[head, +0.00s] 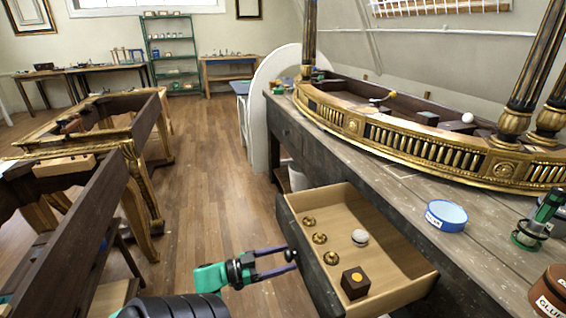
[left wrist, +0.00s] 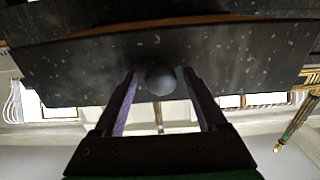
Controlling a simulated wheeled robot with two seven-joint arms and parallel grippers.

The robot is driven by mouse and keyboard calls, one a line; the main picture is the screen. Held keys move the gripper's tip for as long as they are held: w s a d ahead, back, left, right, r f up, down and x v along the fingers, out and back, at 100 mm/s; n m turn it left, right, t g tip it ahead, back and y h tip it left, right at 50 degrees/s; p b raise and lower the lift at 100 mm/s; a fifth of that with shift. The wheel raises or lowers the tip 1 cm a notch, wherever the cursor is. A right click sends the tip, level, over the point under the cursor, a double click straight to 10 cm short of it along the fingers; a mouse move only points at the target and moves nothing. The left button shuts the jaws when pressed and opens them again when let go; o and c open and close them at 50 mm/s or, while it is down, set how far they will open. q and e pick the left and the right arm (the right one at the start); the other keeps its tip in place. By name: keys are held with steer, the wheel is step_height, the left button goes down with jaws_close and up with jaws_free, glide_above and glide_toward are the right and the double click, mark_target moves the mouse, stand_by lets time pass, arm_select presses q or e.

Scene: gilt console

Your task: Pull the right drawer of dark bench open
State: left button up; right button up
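The dark bench (head: 400,185) runs along the right side of the head view. Its right drawer (head: 322,282) stands pulled out, with its pale wooden inside showing. My left gripper (head: 283,260) is at the drawer front, with its fingers pointing at the round dark knob (head: 291,255). In the left wrist view, the knob (left wrist: 160,80) lies between the two purple fingertips, with a small gap on each side. The left gripper looks open around the knob.
The drawer holds several brass rosettes (head: 319,238), a pale round knob (head: 360,237) and a dark cube (head: 355,283). On the bench are a gilt console frame (head: 420,140), a blue tape roll (head: 446,215) and a brown jar (head: 550,292). Wooden floor (head: 205,190) is clear left of the bench.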

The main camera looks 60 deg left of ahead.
arm_select(q)
steer(key=b+v, duration=0.1)
steer(key=v, duration=1.3)
steer(key=shift+s, duration=0.25)
steer(key=shift+a, duration=0.1)
